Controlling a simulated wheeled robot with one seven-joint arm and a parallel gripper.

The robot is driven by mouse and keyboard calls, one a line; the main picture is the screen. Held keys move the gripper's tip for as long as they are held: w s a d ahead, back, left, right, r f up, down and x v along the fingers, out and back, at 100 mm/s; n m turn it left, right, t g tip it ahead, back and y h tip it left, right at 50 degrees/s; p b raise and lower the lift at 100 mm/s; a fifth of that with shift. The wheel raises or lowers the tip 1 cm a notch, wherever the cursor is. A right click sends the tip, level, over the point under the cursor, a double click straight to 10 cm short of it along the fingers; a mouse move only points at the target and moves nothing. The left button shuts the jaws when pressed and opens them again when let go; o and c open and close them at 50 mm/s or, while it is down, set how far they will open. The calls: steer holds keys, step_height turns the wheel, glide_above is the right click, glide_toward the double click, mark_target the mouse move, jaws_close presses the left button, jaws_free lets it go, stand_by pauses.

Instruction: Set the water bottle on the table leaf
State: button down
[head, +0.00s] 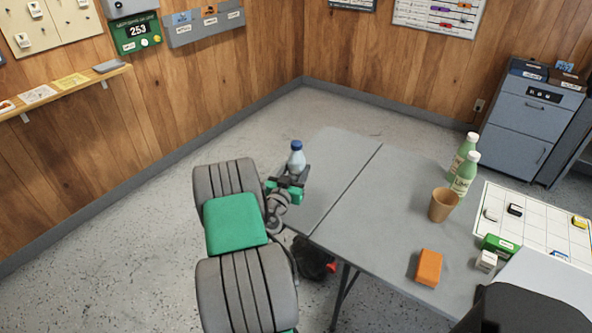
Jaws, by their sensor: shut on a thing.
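The water bottle (296,160) is pale and clear with a blue cap, and it looks upright. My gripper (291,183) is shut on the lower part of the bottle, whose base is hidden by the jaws. The bottle and gripper show over the left edge of the table leaf (335,158), the grey panel left of the seam. I cannot tell whether the bottle's base touches the leaf. The visible part of the leaf is bare.
A dark bag-like thing (312,260) lies under the table.

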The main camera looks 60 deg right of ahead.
steer(key=shift+f, duration=0.1)
steer(key=c, duration=0.6)
jaws_free()
